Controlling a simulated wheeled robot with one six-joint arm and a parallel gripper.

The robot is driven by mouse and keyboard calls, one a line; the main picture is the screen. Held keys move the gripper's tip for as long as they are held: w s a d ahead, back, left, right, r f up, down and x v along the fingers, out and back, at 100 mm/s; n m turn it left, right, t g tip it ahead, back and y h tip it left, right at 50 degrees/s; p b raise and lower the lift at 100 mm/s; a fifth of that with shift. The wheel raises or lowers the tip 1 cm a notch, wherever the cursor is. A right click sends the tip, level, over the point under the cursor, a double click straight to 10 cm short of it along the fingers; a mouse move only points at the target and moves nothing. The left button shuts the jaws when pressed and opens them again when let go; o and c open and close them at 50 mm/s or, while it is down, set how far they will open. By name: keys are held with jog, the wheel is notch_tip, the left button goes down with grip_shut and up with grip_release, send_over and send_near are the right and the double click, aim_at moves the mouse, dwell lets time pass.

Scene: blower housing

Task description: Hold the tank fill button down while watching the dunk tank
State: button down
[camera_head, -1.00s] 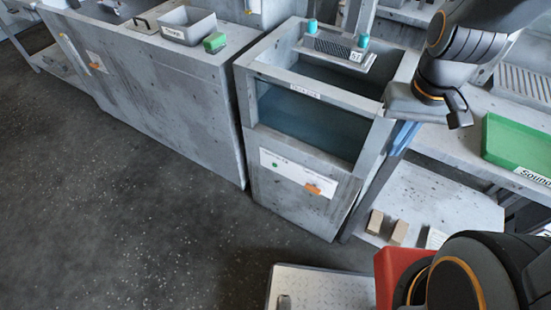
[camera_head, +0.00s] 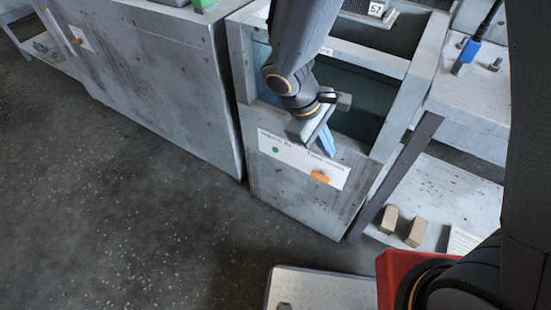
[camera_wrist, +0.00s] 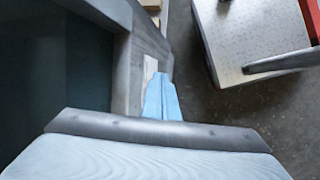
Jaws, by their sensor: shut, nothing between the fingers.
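The dunk tank (camera_head: 362,91) is a grey, worn, open-topped box with a dark window in its front. It also shows at the left of the wrist view (camera_wrist: 122,75). A white label panel (camera_head: 297,162) on its front carries a green round button (camera_head: 275,149) at left and an orange handle (camera_head: 320,177) at right. The panel's print is too small to read surely. My gripper (camera_head: 327,146), with pale blue fingers, is shut and empty just above the panel, right of the green button. I cannot tell whether it touches the tank. The fingers (camera_wrist: 161,97) also show in the wrist view.
A long grey counter (camera_head: 165,85) stands to the left of the tank. At right is a grey bench (camera_head: 470,100) with a blue-handled item on top and tan blocks (camera_head: 415,232) on its lower shelf.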

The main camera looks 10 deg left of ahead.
aim_at(275, 150)
jog(key=w+a+f+n+t+b, duration=0.2)
jog(key=a+f+n+t+b, duration=0.4)
jog(key=a+f, duration=1.4)
jog(key=f+n+b, duration=0.1)
jog(key=n+b, duration=0.3)
jog(key=b, duration=0.1)
jog(key=shift+a+n+t+y, duration=0.3)
jog(key=shift+a+n+t, duration=0.05)
jog(key=shift+n+t, duration=0.05)
jog(key=shift+w, duration=0.1)
jog(key=w+d+b, duration=0.2)
jog(key=w+d, duration=0.1)
jog(key=w, duration=0.5)
jog(key=shift+d, duration=0.2)
jog(key=shift+w+d, duration=0.1)
jog(key=shift+w, duration=0.1)
jog(key=shift+w+d+b, duration=0.1)
jog(key=shift+w+b, duration=0.1)
jog(key=shift+b, duration=0.15)
jog(key=shift+w+d, duration=0.15)
jog(key=shift+w, duration=0.2)
dwell(3.1)
